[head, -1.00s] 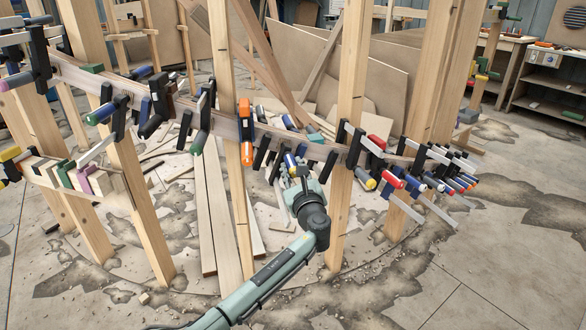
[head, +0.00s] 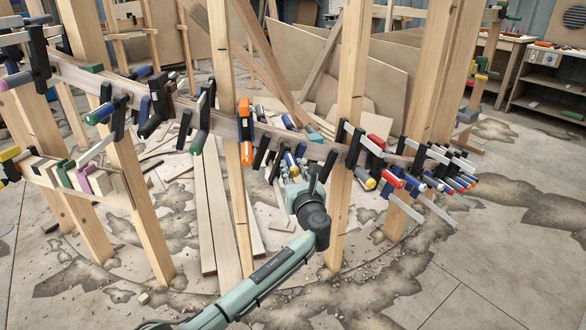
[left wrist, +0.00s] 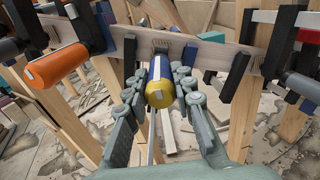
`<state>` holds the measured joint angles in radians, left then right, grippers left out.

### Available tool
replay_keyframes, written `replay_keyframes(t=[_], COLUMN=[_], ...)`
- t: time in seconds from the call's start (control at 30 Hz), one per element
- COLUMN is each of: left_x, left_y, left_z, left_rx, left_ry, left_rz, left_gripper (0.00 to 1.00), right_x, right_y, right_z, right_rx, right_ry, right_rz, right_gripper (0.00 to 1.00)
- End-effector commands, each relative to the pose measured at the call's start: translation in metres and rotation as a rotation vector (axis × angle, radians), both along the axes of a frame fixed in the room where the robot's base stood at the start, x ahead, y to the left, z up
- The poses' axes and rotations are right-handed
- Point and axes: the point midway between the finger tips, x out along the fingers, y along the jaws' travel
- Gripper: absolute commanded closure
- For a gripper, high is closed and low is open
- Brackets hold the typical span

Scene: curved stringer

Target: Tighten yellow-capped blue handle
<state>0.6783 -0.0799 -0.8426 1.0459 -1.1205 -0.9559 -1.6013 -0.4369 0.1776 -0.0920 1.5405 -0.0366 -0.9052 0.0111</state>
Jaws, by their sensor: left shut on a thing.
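The blue handle with a yellow cap (head: 291,162) hangs from a clamp on the curved wooden stringer (head: 222,122), between two upright posts. In the left wrist view the handle (left wrist: 159,82) points at the camera, its yellow end nearest. My left gripper (head: 294,179) reaches it from below and in front. In the wrist view its two green-grey fingers lie on either side of the handle and are shut on it. The fingertips' contact is partly hidden by the handle's cap. My right gripper is not in view.
Black clamp bars (left wrist: 280,42) stand on the right. Debris litters the floor.

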Motion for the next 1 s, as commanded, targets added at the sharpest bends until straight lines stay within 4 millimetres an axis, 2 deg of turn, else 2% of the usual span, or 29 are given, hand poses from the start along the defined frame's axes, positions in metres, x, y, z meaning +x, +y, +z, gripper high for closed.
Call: replay_keyframes(t=[0.13,0.17,0.3,0.67,0.77,1.0], left_x=[0.000,0.000,0.000,-0.004,-0.015,-0.064], left_y=[0.000,0.000,0.000,-0.001,-0.003,-0.014], left_z=[-0.002,-0.002,-0.001,-0.001,-0.002,-0.002], left_rx=[0.003,0.003,0.002,0.000,-0.002,-0.001], left_ry=[0.002,0.002,0.001,0.000,0.001,0.002], left_rz=[0.000,0.000,0.000,-0.001,-0.001,-0.003], left_gripper=[1.00,0.73,0.56,0.55,0.55,0.55], right_x=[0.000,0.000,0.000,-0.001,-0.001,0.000], right_y=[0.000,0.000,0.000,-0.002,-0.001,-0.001], right_z=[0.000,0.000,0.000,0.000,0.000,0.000], right_rx=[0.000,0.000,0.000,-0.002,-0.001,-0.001], right_ry=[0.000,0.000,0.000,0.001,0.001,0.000], right_rz=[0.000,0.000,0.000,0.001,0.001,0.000], right_gripper=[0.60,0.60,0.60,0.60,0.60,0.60])
